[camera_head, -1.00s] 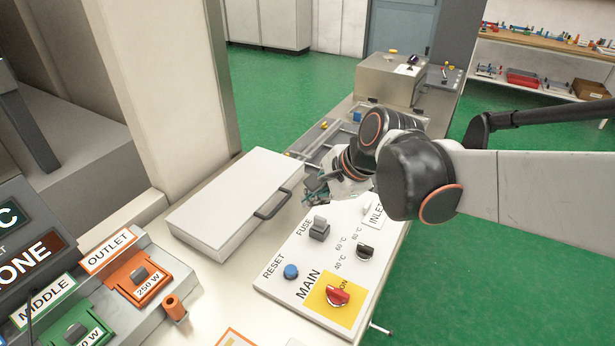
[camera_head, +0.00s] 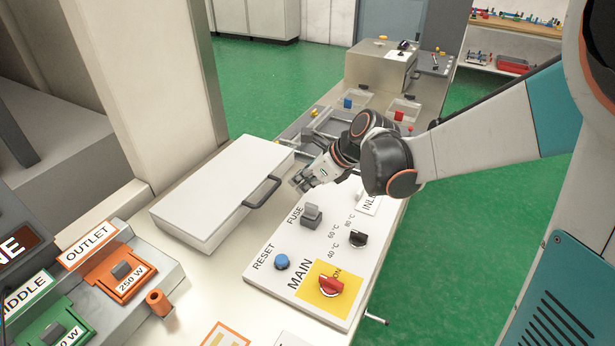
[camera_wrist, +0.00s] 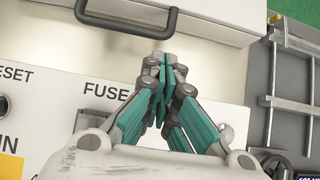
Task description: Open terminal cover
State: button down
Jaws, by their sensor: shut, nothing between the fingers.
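The terminal cover (camera_head: 212,190) is a closed, flat white box lid with a dark grey bar handle (camera_head: 262,192) on its right side. In the wrist view the handle (camera_wrist: 125,24) crosses the top of the picture and the cover (camera_wrist: 215,18) lies around and behind it. My gripper (camera_head: 299,184) is to the right of the handle, above the top edge of the control panel. In the wrist view my gripper (camera_wrist: 160,68) has its teal fingers together and empty, apart from the handle.
A white control panel (camera_head: 305,252) has a fuse switch (camera_head: 311,216), a blue reset button (camera_head: 281,262) and a red main switch (camera_head: 331,286). Orange and green heater modules (camera_head: 127,272) stand at the left. A metal frame (camera_head: 320,135) lies behind my gripper.

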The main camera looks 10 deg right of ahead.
jog(key=shift+b+x, duration=0.7)
jog(key=shift+x, duration=1.55)
jog(key=shift+r, duration=0.1)
